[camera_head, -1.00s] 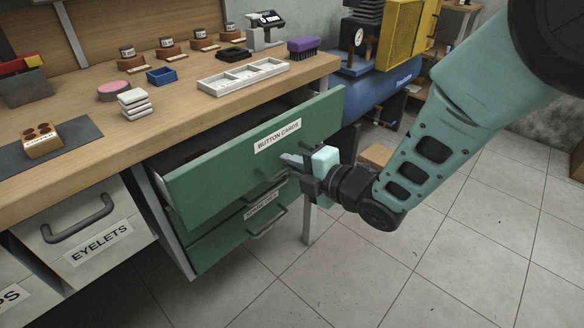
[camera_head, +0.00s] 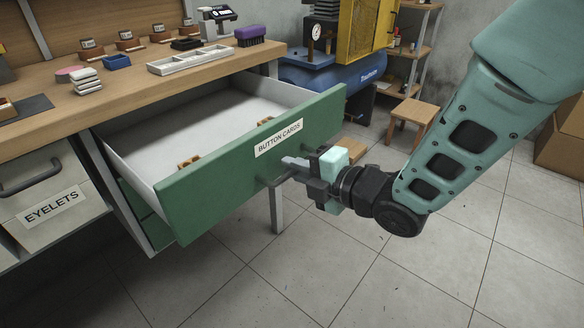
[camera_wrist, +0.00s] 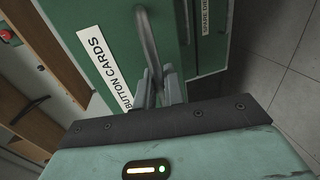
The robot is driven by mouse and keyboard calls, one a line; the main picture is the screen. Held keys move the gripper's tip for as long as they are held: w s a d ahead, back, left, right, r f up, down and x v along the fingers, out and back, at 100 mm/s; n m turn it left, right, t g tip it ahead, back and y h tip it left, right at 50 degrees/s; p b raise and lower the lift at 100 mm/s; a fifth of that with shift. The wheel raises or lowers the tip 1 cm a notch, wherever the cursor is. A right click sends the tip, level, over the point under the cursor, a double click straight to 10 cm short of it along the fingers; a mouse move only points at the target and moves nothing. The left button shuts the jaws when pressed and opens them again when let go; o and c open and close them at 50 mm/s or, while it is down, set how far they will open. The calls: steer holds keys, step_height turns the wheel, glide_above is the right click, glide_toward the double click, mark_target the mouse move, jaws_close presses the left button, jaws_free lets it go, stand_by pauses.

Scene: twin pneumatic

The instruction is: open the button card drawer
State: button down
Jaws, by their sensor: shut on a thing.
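The green button card drawer (camera_head: 232,168) stands pulled well out from under the workbench in the head view. Its front bears a "BUTTON CARDS" label, and its white inside holds a few small brown pieces (camera_head: 187,162) near the front. My gripper (camera_head: 294,163) is at the drawer front, with its fingers shut on the drawer's handle (camera_head: 270,183). In the wrist view the grey handle (camera_wrist: 149,45) runs down between my two fingertips (camera_wrist: 160,85), beside the label (camera_wrist: 104,68).
A grey table leg (camera_head: 276,205) stands behind the drawer. An eyelets drawer (camera_head: 45,190) is at left. A stool (camera_head: 415,113) stands behind my arm. Floor in front is clear.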

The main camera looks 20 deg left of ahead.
steer(key=shift+d, duration=0.1)
steer(key=c, duration=1.6)
jaws_free()
steer(key=p+v, duration=0.1)
steer(key=v, duration=1.1)
steer(key=shift+f, duration=0.1)
